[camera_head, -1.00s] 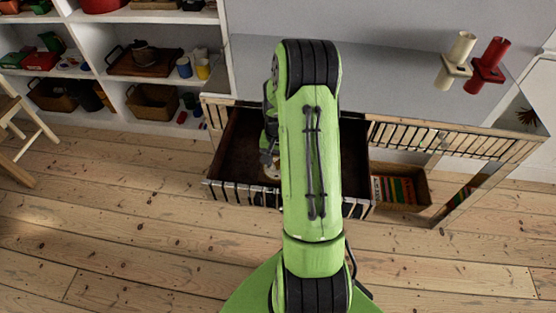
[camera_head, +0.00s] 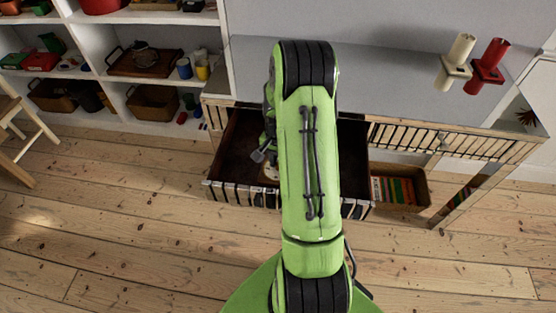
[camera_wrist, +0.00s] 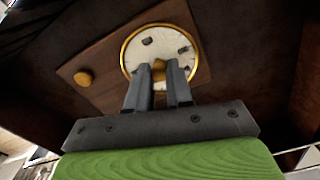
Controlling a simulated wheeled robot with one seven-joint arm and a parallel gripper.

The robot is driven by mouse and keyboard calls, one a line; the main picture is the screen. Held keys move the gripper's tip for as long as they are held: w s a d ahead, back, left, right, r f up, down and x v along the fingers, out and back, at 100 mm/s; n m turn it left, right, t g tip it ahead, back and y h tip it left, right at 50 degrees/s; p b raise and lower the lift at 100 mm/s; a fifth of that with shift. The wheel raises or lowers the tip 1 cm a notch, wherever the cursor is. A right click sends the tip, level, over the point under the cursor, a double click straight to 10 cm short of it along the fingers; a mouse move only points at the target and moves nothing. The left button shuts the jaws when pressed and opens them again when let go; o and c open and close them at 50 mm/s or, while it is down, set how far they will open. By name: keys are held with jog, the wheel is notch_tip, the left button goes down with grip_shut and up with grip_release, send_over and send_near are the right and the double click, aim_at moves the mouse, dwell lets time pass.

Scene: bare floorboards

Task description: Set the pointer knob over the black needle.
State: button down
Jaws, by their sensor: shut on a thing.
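In the wrist view, a round dial (camera_wrist: 143,57) with a white face and gold rim sits on a brown wooden board (camera_wrist: 105,56). My gripper (camera_wrist: 159,74) is at the lower middle of the dial, shut on a small gold pointer knob (camera_wrist: 158,66) at its centre. The fingers hide most of this knob and the lower dial. Dark marks show on the face; I cannot tell which, if any, is the black needle. A second gold knob (camera_wrist: 84,77) is on the board to the left. In the head view, my gripper (camera_head: 260,155) is inside the drawer, partly behind my arm.
The open drawer (camera_head: 235,142) surrounds the gripper with dark walls. The grey tabletop (camera_head: 390,85) above carries a cream holder (camera_head: 456,62) and a red holder (camera_head: 487,66) at right. White shelves (camera_head: 105,92) stand at left. A basket (camera_head: 420,190) sits below the table.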

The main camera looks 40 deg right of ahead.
jog(key=m, duration=0.5)
jog(key=shift+m, duration=0.3)
dwell(0.4)
jog(key=c, duration=1)
grip_release()
notch_tip(320, 180, up, 16)
jog(key=p, duration=0.5)
jog(key=shift+f, duration=0.1)
